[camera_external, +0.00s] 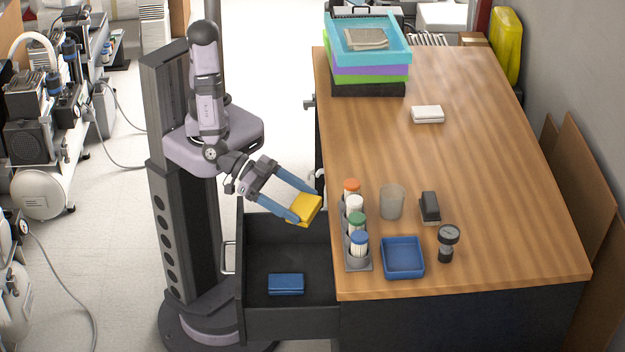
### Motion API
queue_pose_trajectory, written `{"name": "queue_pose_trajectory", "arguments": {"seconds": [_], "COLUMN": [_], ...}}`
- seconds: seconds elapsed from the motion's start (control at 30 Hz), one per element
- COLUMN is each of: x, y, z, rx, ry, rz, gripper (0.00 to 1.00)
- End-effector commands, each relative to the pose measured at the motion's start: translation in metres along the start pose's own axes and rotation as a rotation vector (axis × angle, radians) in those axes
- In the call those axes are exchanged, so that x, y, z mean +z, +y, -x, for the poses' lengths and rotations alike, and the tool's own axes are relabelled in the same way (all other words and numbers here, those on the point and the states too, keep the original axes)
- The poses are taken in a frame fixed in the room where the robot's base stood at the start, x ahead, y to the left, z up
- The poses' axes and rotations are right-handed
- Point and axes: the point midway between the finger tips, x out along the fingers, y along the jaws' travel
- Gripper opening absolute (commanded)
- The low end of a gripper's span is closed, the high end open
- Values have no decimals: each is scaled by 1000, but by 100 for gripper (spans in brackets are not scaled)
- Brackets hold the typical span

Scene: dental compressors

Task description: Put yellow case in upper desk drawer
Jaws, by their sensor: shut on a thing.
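The yellow case (303,210) is a small box held by my gripper (303,208). My gripper's blue fingers are shut on it, one on each side, and the case is tilted. In the picture it appears over the back right part of the open desk drawer (258,240), near the desk's left edge. Its exact height above the drawer is hard to tell. The drawer is black and pulled out to the left of the desk (460,160). A blue case (286,284) lies on the drawer floor near the front. Any drawer below is hidden.
A rack of capped bottles (356,240) stands by the desk's left edge, close to my gripper. A clear cup (391,202), blue tray (403,257), black stapler-like object (430,207) and gauge (447,243) stand beside it. Stacked coloured trays (368,60) are at the back.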

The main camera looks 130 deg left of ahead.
Motion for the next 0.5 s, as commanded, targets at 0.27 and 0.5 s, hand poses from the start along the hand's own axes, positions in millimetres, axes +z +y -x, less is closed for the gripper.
{"name": "queue_pose_trajectory", "arguments": {"seconds": [0.27,0.5], "x": [-16,-11], "y": [-24,-54], "z": [-1,-6], "rx": [-176,-431], "ry": [2,-2], "rz": [78,172], "gripper": [51,51]}}
